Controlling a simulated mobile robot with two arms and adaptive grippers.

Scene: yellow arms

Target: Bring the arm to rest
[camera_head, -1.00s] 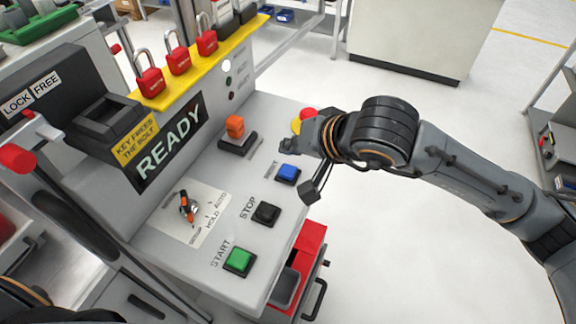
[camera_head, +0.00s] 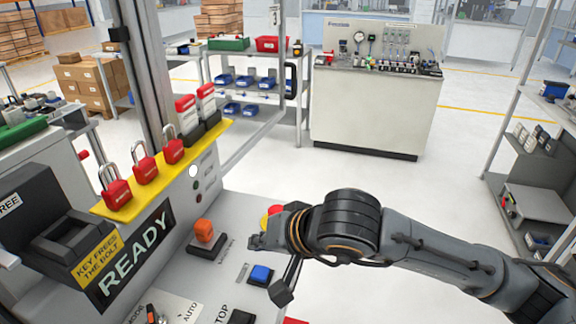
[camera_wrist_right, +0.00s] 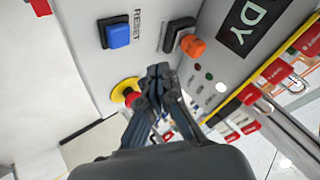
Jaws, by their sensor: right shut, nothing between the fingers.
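My right arm comes in from the right in the head view. Its gripper (camera_head: 258,242) is shut and empty above the grey control panel (camera_head: 235,212), between the orange switch and the blue button. In the wrist view the shut fingertips (camera_wrist_right: 158,72) show in front of the panel, with nothing between them. The red and yellow emergency stop (camera_head: 270,213) is partly hidden behind the gripper; it also shows beside the fingers in the wrist view (camera_wrist_right: 118,96). I cannot tell whether the fingers touch anything. My left gripper is out of view.
The panel carries a blue button (camera_head: 261,274), an orange switch (camera_head: 204,231) and a READY display (camera_head: 135,256). Red padlocks (camera_head: 144,169) hang on a yellow rail (camera_head: 130,212). A bench (camera_head: 365,110) stands beyond clear floor; a shelf (camera_head: 540,205) is at right.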

